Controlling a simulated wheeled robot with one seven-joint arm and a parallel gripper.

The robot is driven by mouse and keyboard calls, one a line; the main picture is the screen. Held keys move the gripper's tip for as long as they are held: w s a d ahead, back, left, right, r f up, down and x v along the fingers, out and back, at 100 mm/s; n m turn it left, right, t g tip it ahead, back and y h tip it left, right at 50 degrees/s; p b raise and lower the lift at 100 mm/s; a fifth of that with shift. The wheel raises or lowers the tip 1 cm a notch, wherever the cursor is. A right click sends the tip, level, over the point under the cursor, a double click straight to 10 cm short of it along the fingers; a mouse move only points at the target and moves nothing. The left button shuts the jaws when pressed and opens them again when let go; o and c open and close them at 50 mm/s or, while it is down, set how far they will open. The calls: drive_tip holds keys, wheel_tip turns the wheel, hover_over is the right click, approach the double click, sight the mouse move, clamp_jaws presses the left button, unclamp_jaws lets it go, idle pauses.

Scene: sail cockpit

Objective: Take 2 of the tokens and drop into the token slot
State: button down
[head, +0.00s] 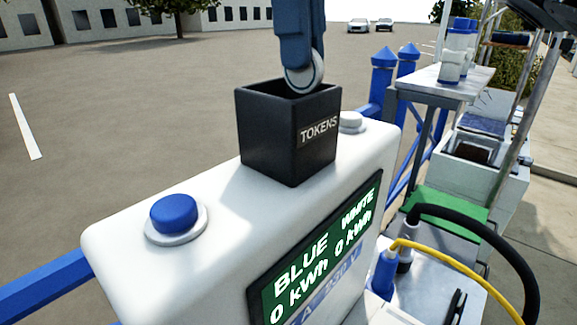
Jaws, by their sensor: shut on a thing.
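My gripper (304,62) points down from the top of the head view. It is shut on a round silver token (303,75), which stands on edge between the fingers. The token is at the mouth of the open black box marked TOKENS (265,140); I cannot tell how far it reaches inside. The box's contents are hidden by its walls and my gripper. The box sits on the white power pedestal (205,200). I cannot make out a token slot in this view.
A blue button (174,213) is at the pedestal's left and a white button (351,121) behind the box at right. The front display (315,245) reads BLUE 0 kWh, WHITE 0 kWh. Black and yellow cables (470,272) and a side table (440,86) stand to the right.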

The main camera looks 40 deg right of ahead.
drive_tip(key=c, duration=1.2)
unclamp_jaws()
drive_tip(key=shift+w+a+r+p, duration=0.1)
drive_tip(key=shift+w+r+p, duration=0.15)
drive_tip(key=shift+r, duration=1.7)
drive_tip(key=shift+w+r+p, duration=0.1)
drive_tip(key=shift+w+r, duration=0.1)
drive_tip(key=shift+r, duration=1.75)
